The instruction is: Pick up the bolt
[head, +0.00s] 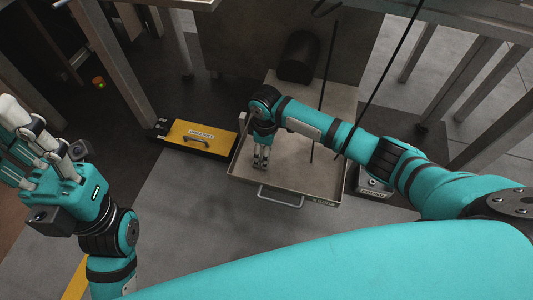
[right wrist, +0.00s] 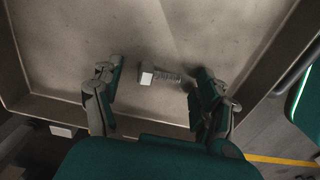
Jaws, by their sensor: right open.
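A small grey bolt with a pale, block-like head (right wrist: 147,78) lies on its side on the metal tray (right wrist: 60,50), its threaded shank to the right. My right gripper (right wrist: 157,70) is open, one finger on each side of the bolt, with a gap to both. Whether the fingertips touch the tray is unclear. In the head view my right gripper (head: 261,158) points down into the left part of the tray (head: 310,185), and the bolt cannot be made out there. My left gripper (head: 25,155) is at the far left, away from the tray; its finger opening is unclear.
The tray has raised walls and a front handle (head: 281,198). A yellow-topped case (head: 205,137) stands left of it. A dark cylinder (head: 300,57) is behind the tray. Thin dark rods or cables cross above it. Metal table legs stand at both sides. The floor in front is clear.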

